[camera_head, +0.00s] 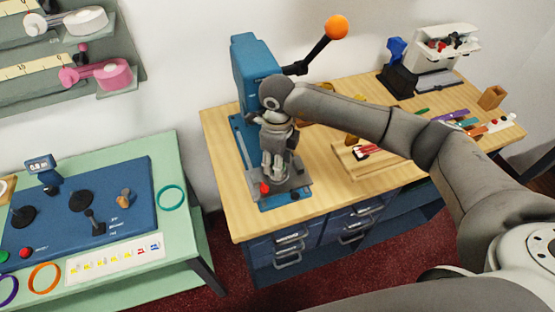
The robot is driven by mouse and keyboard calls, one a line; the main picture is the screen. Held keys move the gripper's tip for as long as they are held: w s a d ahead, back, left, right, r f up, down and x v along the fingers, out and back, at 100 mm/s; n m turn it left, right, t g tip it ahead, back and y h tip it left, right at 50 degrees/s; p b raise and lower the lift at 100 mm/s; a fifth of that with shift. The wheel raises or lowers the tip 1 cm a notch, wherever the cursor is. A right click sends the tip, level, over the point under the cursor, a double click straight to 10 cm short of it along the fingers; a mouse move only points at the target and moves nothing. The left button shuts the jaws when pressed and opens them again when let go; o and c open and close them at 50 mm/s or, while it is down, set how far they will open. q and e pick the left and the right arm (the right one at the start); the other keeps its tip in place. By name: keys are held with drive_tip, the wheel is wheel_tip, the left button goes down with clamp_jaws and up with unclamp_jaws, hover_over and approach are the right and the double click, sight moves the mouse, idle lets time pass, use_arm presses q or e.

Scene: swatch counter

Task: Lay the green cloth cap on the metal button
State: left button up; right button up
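My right gripper (272,168) points down over the grey plate (299,181) at the base of the blue press (253,65). Its fingers are small and partly hidden, so I cannot tell whether they are open or shut, or whether they hold anything. I cannot make out the green cloth cap or the metal button; the gripper covers part of the press plate. A small red piece (265,188) shows at the plate's front left, close to the gripper. My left gripper is not in view.
The press lever ends in an orange ball (336,27) above my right arm. A wooden tray (352,172) and several coloured pieces lie right on the wooden counter (222,150). A green table (185,225) with a blue control panel (130,190) stands left.

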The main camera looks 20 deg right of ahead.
drive_tip(key=shift+f, duration=0.25)
drive_tip(key=o, duration=0.7)
wheel_tip(320, 180, up, 12)
idle(0.4)
idle(0.5)
